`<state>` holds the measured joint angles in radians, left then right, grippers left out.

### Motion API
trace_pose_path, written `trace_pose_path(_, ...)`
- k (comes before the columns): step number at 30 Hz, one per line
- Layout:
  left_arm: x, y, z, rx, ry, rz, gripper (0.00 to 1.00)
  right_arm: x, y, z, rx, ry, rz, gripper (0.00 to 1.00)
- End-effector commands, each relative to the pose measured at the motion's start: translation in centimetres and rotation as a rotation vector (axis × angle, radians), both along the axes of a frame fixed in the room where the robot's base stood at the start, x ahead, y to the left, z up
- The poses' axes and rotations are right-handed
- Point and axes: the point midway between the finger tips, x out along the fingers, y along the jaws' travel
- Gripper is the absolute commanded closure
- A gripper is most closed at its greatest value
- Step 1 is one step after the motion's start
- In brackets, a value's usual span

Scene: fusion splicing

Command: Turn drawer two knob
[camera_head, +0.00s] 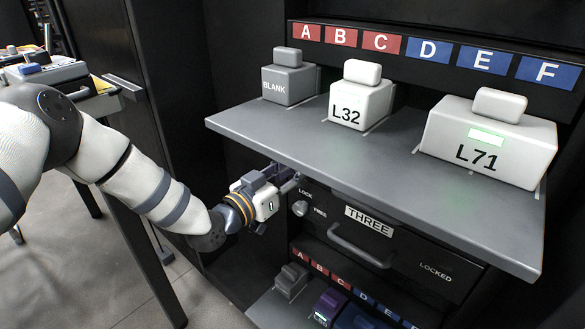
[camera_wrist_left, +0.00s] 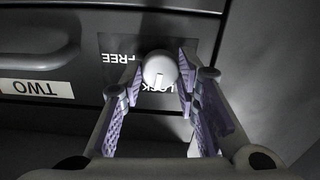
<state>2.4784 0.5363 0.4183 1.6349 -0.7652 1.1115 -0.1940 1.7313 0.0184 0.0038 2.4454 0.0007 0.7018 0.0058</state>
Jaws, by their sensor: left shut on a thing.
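The drawer two knob (camera_wrist_left: 160,70) is a round, pale knob on a dark panel, seen upside down in the left wrist view between the words FREE and LOCK. A mark on its face appears to point toward LOCK. My left gripper (camera_wrist_left: 159,76) has its purple-grey fingers on both sides of the knob and is shut on it. The TWO label (camera_wrist_left: 37,88) and a drawer handle (camera_wrist_left: 35,45) are to the left. In the head view my left gripper (camera_head: 283,178) is under the edge of the grey shelf, which hides the knob. My right gripper is not in view.
The grey shelf (camera_head: 300,140) juts out above my left gripper, bearing blocks marked BLANK, L32 and L71. Drawer three's knob (camera_head: 300,208) and handle (camera_head: 358,245) are just below. A table (camera_head: 85,103) stands at the left.

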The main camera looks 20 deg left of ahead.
Motion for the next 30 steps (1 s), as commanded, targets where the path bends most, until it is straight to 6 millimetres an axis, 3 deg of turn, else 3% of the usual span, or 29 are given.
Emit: trace_pose_path(30, 0.0, -0.1, 0.2, 0.889, -0.323, -0.002, 0.99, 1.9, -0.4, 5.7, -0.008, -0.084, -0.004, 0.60)
